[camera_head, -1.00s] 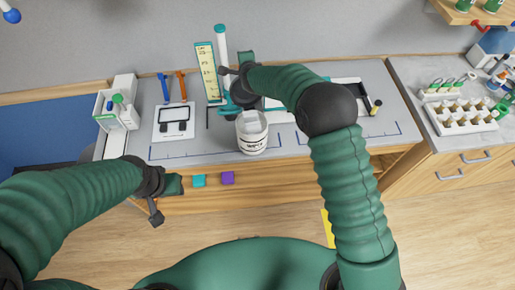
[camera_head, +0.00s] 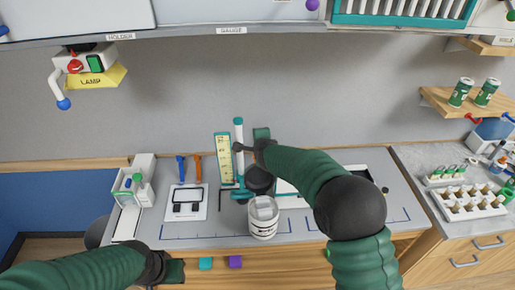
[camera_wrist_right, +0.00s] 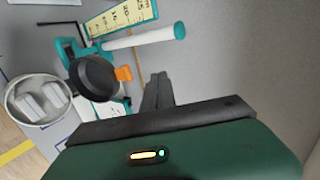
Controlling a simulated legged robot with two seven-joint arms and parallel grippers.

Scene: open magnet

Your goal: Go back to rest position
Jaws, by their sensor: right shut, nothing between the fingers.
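My right gripper (camera_head: 252,146) is above the counter, in front of the upright ruler and white post. In the right wrist view, its narrow fingers (camera_wrist_right: 158,90) are together with nothing between them. They are apart from the teal stand (camera_wrist_right: 178,30) and the black round dish (camera_wrist_right: 93,77). My left gripper (camera_head: 168,272) is low at the counter's front edge, left of the teal and purple blocks. It is partly cut off by the picture's bottom, and its jaw opening is unclear.
A white tub (camera_head: 264,226) with pale blocks stands at the counter's front. A yellow ruler (camera_head: 223,160), a small scale (camera_head: 187,211) and a white caddy (camera_head: 135,190) stand nearby. An overhead shelf (camera_head: 300,26) spans the top. A tube rack (camera_head: 470,207) is at right.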

